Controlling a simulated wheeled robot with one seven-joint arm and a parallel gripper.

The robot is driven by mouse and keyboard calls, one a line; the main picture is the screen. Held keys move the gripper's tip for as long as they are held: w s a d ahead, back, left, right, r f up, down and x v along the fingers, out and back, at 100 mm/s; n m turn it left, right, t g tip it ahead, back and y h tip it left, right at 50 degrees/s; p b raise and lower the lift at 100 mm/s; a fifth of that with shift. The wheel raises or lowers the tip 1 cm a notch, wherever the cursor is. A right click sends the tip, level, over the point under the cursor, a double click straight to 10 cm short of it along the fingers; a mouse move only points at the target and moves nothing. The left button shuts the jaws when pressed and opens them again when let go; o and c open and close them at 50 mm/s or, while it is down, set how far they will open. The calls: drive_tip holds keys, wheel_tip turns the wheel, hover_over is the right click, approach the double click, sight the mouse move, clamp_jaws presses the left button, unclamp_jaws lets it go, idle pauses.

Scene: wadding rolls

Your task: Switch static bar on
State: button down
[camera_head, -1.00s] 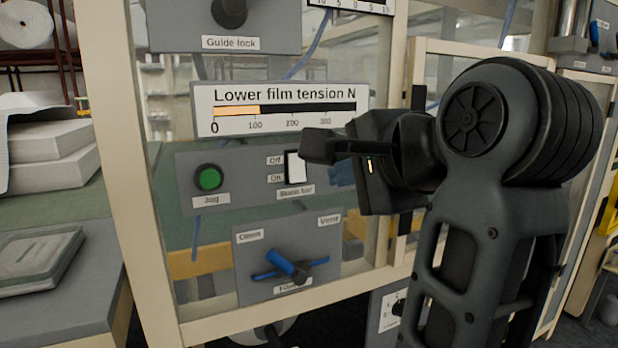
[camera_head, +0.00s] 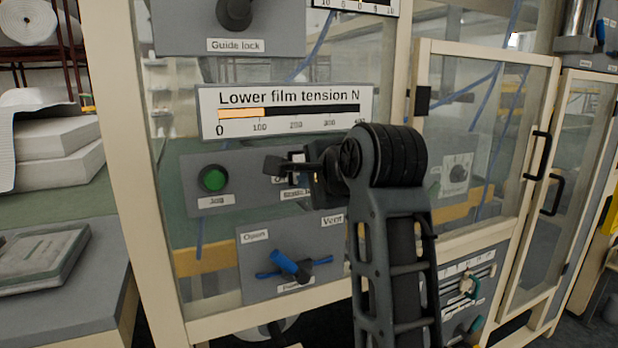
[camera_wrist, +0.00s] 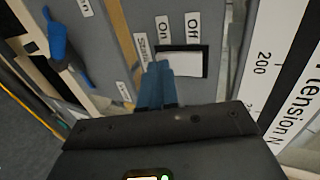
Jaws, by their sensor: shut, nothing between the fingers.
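The static bar switch (camera_wrist: 183,64) is a white rocker in a dark frame in the wrist view. Its "On" label (camera_wrist: 163,27) and "Off" label (camera_wrist: 193,27) stand beside its two ends. My gripper (camera_wrist: 160,70) is shut and empty, with its blue fingers together. The fingertips overlap the "On" end of the rocker; I cannot tell whether they touch it. In the head view my gripper (camera_head: 275,166) is in front of the switch panel and hides most of the switch and its labels.
A green jog button (camera_head: 212,178) is left of the switch. The film tension display (camera_head: 287,111) is above. A blue-handled valve (camera_head: 290,266) is below, on its own panel. Glazed doors (camera_head: 490,150) stand to the right.

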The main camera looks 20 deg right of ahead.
drive_tip(key=shift+w+f, duration=0.1)
drive_tip(key=shift+w, duration=0.2)
idle(0.4)
